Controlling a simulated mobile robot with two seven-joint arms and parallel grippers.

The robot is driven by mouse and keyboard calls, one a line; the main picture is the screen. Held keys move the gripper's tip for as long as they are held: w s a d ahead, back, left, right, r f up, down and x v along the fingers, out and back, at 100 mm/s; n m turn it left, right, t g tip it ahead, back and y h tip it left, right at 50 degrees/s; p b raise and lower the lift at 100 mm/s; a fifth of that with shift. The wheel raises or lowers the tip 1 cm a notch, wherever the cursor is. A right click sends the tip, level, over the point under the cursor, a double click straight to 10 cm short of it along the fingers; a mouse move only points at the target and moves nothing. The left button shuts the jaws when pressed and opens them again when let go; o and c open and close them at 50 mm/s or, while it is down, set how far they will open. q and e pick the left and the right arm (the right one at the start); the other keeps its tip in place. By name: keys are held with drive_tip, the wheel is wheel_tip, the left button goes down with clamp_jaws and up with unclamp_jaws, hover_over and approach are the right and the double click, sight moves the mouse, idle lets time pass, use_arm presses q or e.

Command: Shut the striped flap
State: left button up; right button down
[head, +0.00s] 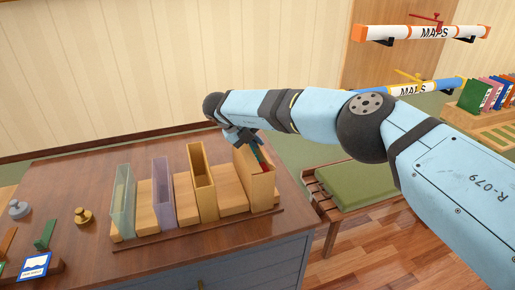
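I cannot make out a striped flap in the head view. My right arm reaches in from the right, and its gripper (246,141) points down at the top of the tan upright holder (262,190), the rightmost in a row on the desk. Something small, red and green (262,156), shows inside that holder's mouth, partly hidden by the gripper. The fingers are small and partly covered by the wrist, so I cannot tell whether they are open, or touching anything. My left gripper is not in view.
Left of the tan holder stand yellow (203,185), purple (163,190) and clear green (122,205) holders, with wooden blocks between. A brass weight (84,217) and a grey weight (18,210) sit on the desk (75,180). A green-cushioned bench (352,186) stands right of it.

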use_arm(q)
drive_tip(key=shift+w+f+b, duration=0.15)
drive_tip(key=shift+b, duration=0.15)
use_arm(e)
drive_tip(key=shift+a+h, duration=0.1)
drive_tip(key=shift+h, duration=0.2)
drive_tip(key=c, duration=1.3)
unclamp_jaws()
drive_tip(key=shift+r, duration=0.1)
